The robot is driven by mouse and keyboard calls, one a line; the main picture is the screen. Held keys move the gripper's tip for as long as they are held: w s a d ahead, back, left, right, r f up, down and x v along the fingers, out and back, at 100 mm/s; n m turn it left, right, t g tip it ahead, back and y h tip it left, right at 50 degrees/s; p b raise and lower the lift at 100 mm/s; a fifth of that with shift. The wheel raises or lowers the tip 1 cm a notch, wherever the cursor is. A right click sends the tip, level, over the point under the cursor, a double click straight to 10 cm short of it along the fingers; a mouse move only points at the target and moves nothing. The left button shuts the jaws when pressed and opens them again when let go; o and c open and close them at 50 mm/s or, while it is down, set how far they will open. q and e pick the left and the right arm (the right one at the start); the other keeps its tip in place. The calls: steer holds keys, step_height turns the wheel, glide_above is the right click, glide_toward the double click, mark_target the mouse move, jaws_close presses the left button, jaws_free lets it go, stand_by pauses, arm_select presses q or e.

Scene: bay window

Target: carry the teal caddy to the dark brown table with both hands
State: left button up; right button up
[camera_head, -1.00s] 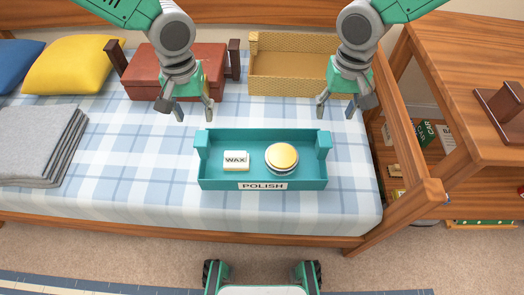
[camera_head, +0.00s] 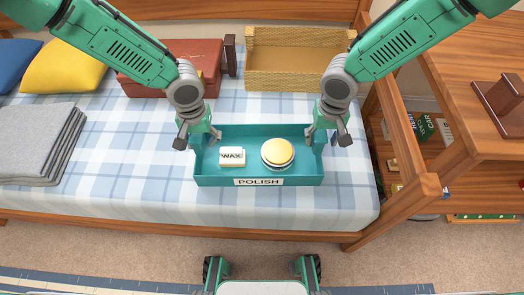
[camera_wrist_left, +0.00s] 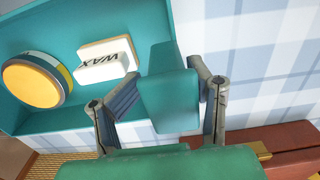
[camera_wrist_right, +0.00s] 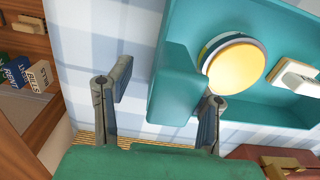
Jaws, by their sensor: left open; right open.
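The teal caddy (camera_head: 300,179) with a POLISH label sits on the plaid bed. It holds a white WAX block (camera_head: 231,157) and a round tin (camera_head: 278,152) with a yellow lid. My left gripper (camera_head: 199,141) is open at the caddy's left end; the left wrist view shows its fingers on either side of a raised teal end post (camera_wrist_left: 168,92). My right gripper (camera_head: 328,138) is open at the right end; in the right wrist view one finger is outside the caddy's end wall (camera_wrist_right: 178,75) and the other by its inside. I cannot tell whether the fingers touch.
A wooden desk (camera_head: 450,75) stands at the right, past the bed's wooden end rail (camera_head: 405,205); I cannot tell if it is the task's table. A red-brown case (camera_head: 135,82) and a woven basket (camera_head: 290,78) lie behind the caddy. Folded grey blankets (camera_head: 35,145) lie left.

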arm_select(q)
steer(key=shift+a+f, duration=0.25)
steer(key=shift+f, duration=0.05)
arm_select(e)
steer(key=shift+a+f, duration=0.2)
steer(key=shift+a, duration=0.1)
arm_select(q)
steer(key=shift+s+a+f, duration=0.1)
steer(key=shift+a+f, duration=0.15)
steer(key=shift+a, duration=0.3)
arm_select(e)
steer(key=shift+a, duration=0.55)
arm_select(q)
steer(key=shift+d, duration=0.1)
arm_select(e)
steer(key=shift+d, duration=0.1)
